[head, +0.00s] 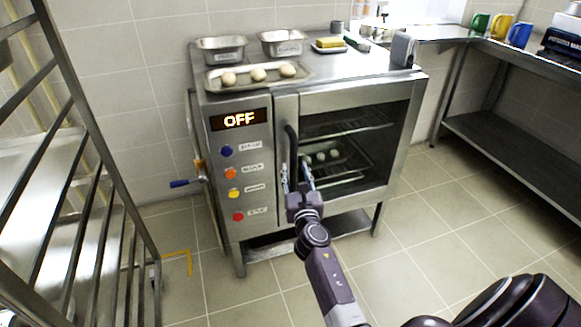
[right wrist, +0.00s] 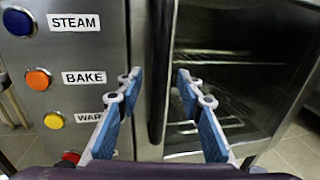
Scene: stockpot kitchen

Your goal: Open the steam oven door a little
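The steam oven (head: 245,165) stands ahead, with its glass-fronted door (head: 350,95) looking closed. The door's dark vertical handle (head: 291,145) runs along the door's left side; it also shows in the right wrist view (right wrist: 158,70). My right gripper (head: 296,170) is open at the handle's lower part. In the right wrist view its two blue-padded fingers (right wrist: 158,78) are spread to the left and right of the handle, with gaps on both sides. Whether the fingertips reach past the bar is hard to tell. My left gripper is out of view.
The oven display (head: 239,119) reads OFF above several coloured buttons. A tray (head: 215,84) with three dough balls and two metal pans sit on top. A rack (head: 110,175) stands at the left and a steel table (head: 500,125) at the right. The floor before the oven is clear.

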